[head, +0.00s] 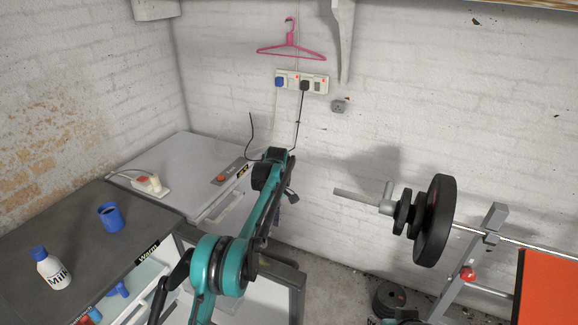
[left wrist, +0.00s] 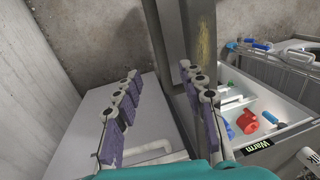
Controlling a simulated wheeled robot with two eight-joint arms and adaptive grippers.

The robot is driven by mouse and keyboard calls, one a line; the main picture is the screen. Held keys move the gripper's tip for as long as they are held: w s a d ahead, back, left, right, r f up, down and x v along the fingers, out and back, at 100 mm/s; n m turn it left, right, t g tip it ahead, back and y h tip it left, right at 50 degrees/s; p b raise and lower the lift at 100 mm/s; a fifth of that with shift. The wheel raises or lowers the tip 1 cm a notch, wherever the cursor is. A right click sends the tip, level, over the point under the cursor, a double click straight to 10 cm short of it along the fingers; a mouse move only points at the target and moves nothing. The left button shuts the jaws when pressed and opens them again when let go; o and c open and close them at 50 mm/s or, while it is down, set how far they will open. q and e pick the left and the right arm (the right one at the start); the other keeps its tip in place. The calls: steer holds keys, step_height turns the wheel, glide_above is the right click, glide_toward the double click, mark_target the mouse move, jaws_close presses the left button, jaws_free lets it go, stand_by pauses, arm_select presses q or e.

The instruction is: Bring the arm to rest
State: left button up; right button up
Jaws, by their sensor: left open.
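My left arm (head: 262,215) is raised from the bottom middle of the head view, with its teal link reaching up toward the wall sockets. My left gripper (head: 291,195) is small and partly hidden beside the dark end of the arm. In the left wrist view the left gripper (left wrist: 159,76) is open, its two fingers with purple pads spread apart. Nothing is between the pads; a white surface and a grey metal post show behind them. My right gripper is not in view.
The grey counter (head: 65,215) holds a milk bottle (head: 53,270) and blue cup (head: 111,216). A power strip (head: 151,186) lies on the white top behind. A "Warm" drawer (left wrist: 275,103) holds coloured items. A barbell (head: 435,220) stands right; a pink hanger (head: 291,44) hangs above.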

arm_select(q)
steer(key=s+a+r+m+t, duration=0.3)
steer(key=s+r+m+t, duration=0.3)
steer(key=s+r, duration=1)
steer(key=s+a+f+m+t, duration=0.1)
steer(key=s+f+m, duration=0.2)
steer(key=s, duration=0.7)
steer(key=s+a+f+m+t, duration=0.1)
steer(key=s+m, duration=0.4)
steer(key=s, duration=0.5)
step_height(320, 180, down, 2)
steer(key=shift+s+f+t+h, duration=0.25)
steer(key=shift+t+h, duration=0.15)
steer(key=shift+t, duration=0.2)
